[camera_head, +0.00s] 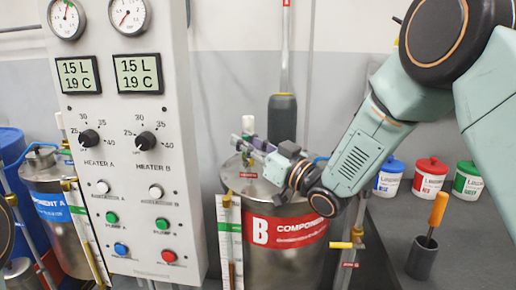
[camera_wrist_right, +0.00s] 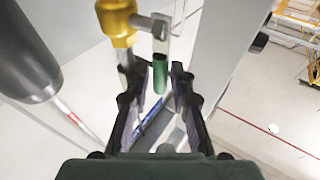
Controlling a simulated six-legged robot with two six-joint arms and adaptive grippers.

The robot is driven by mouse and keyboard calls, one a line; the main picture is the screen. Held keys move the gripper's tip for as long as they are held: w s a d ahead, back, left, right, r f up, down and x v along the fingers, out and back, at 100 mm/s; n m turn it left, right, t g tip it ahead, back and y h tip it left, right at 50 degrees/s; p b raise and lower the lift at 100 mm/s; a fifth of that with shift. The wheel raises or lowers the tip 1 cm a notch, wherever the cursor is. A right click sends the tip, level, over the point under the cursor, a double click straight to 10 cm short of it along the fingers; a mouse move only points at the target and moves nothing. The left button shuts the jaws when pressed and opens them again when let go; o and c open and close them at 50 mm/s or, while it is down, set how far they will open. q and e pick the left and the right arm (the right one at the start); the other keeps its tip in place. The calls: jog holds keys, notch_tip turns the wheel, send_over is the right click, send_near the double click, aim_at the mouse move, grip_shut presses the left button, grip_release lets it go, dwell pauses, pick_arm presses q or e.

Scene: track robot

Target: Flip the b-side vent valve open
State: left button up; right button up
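The B-side tank (camera_head: 285,245) is a steel drum with a red "B COMPONENT" label, right of the control panel. My right gripper (camera_head: 246,147) is over its lid, at the small fittings there. In the right wrist view, the vent valve has a brass body (camera_wrist_right: 118,22) and a metal lever with a green grip (camera_wrist_right: 160,74). My right gripper (camera_wrist_right: 156,80) is open, with the green grip in line with the gap between its fingertips. I cannot tell whether either finger touches it. The left gripper is not in view.
The control panel (camera_head: 135,215) with gauges and buttons stands close at the left. A dark grey cylinder (camera_head: 282,118) rises behind the tank. Level scales (camera_head: 229,240) stand in front. Lidded tubs (camera_head: 430,178) and an orange-handled tool (camera_head: 437,212) are on the right bench.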

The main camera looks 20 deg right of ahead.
jog(key=v, duration=1.1)
jog(key=shift+s+d, duration=0.25)
jog(key=shift+f, duration=0.1)
